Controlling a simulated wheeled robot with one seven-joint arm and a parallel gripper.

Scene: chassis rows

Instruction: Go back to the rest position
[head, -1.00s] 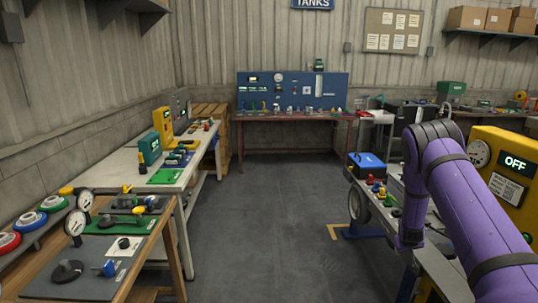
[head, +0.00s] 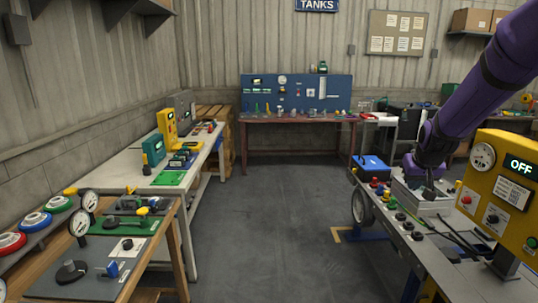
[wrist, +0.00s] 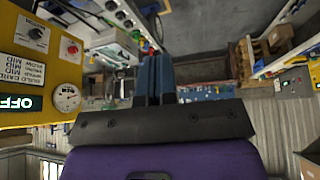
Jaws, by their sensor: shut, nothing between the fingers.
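My gripper (wrist: 153,78) shows in the wrist view with its two blue-grey fingers side by side, shut and empty. My purple arm comes in from the upper right of the head view and bends above the right-hand workbench (head: 400,232). In the head view I cannot make out the fingertips. The yellow box (head: 502,150) with the "OFF" display stands on that bench to the right of my arm; it also shows at the left of the wrist view (wrist: 42,70), where the picture looks turned over.
A blue box (head: 369,167) and several coloured knobs lie near the right bench's left side. A left bench (head: 137,165) holds gauges, valves and boxes. A blue panel (head: 300,90) stands at the back. The grey floor (head: 270,220) between the benches is clear.

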